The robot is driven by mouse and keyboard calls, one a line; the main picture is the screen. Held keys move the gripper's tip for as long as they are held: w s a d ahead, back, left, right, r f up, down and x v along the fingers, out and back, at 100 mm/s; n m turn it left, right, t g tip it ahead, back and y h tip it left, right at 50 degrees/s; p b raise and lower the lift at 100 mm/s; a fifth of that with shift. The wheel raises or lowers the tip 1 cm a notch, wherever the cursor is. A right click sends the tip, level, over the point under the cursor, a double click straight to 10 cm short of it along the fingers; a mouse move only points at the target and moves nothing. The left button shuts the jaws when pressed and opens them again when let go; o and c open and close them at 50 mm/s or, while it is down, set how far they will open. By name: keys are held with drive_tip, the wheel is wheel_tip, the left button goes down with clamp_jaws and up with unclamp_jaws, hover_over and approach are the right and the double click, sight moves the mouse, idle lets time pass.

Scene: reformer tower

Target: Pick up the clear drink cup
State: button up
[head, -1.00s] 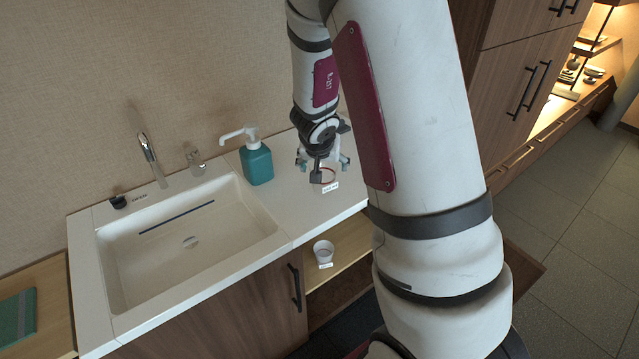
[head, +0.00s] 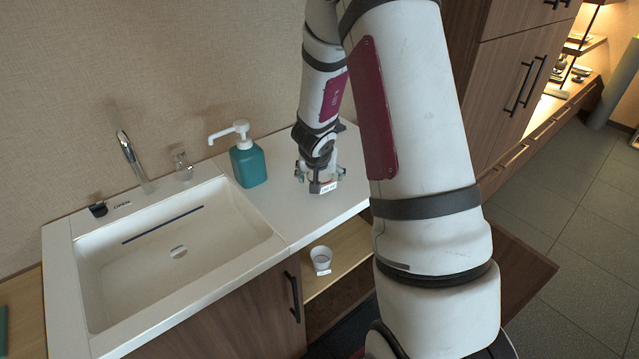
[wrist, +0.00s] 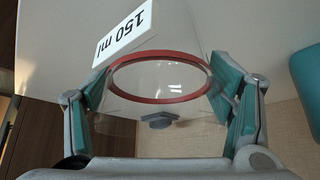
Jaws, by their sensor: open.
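The clear drink cup (wrist: 160,80) has a red rim and a white "150 ml" label (wrist: 123,33). In the wrist view it is between the two teal finger pads of my gripper (wrist: 160,92), with the left pad close to its wall and the right pad close to its other side. I cannot tell whether either pad touches it. My gripper is open. In the head view my gripper (head: 316,178) is low over the white counter to the right of the soap bottle. It hides most of the cup there; the label (head: 328,187) shows.
A teal soap pump bottle (head: 248,165) stands on the counter left of my gripper. The sink (head: 120,270) is further left. A white cup (head: 321,259) with a label sits on the wooden shelf below the counter. Counter edge (head: 330,232) lies in front.

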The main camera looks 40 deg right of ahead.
drive_tip(key=c, duration=0.9)
drive_tip(key=shift+c, duration=0.3)
drive_tip(key=shift+r, duration=0.15)
